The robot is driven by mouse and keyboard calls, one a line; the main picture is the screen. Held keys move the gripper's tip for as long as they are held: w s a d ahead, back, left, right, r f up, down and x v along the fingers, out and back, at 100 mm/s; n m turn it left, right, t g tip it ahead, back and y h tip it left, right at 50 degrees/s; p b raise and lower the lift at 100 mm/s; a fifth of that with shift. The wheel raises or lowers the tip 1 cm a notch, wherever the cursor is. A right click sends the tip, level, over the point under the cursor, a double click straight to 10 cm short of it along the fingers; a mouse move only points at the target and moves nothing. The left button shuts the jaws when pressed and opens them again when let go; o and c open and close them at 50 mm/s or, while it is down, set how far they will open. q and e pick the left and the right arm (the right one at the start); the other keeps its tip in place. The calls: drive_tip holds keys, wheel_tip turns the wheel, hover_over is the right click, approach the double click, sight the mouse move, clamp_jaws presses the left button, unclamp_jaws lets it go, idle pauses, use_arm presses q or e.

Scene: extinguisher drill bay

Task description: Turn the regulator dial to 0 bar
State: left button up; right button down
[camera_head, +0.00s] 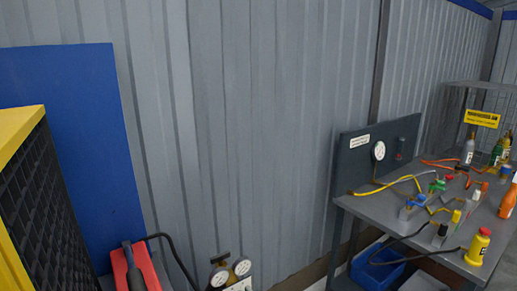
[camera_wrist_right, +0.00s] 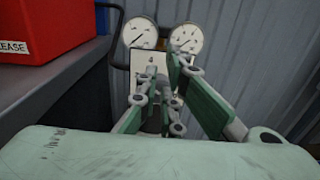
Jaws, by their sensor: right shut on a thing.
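The regulator shows at the bottom of the head view, with two round white gauges (camera_head: 219,277) (camera_head: 242,267) and a dark-topped brass part (camera_head: 219,258). In the right wrist view its left gauge (camera_wrist_right: 140,33) and right gauge (camera_wrist_right: 186,38) stand above a pale scale plate (camera_wrist_right: 118,84) with dark marks. My right gripper (camera_wrist_right: 164,76), with green finger links, is in front of the plate below the gauges. It is shut on the regulator dial, which is mostly hidden by the fingers. I cannot read the dial's setting. My left gripper is not in view.
A red box (camera_wrist_right: 50,30) stands close at the left in the right wrist view. In the head view a grey workbench (camera_head: 368,205) with hoses and bottles is at the right, a yellow-framed black mesh unit (camera_head: 45,200) at the left. A corrugated wall (camera_head: 260,130) stands behind.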

drive_tip(key=shift+s+a+r+y, duration=0.2)
drive_tip(key=shift+a+r+y, duration=0.15)
drive_tip(key=shift+a, duration=0.35)
drive_tip(key=shift+v, duration=2.8)
